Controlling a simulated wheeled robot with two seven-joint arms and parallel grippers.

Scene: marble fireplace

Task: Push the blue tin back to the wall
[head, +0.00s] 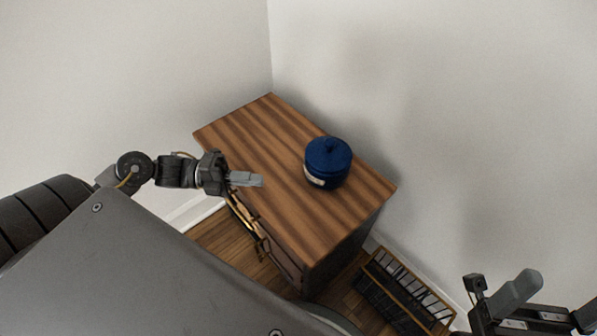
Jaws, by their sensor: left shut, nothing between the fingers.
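The blue tin (327,161) stands upright on the wooden cabinet's top (255,135). It has a domed lid with a knob and a pale label low on its left side. It is near the back edge, close to the wall (430,110); the exact gap behind it is hidden. My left gripper (260,180) is shut and empty over the cabinet's front edge, to the left of the tin and apart from it. My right gripper (532,300) shows in part at the bottom right, off the cabinet and far from the tin; its fingers are not clear.
The cabinet stands in a corner between two pale walls. A dark slatted rack (405,290) stands on the wooden floor right of the cabinet. The cabinet top around the tin is bare, with free room to its left and front.

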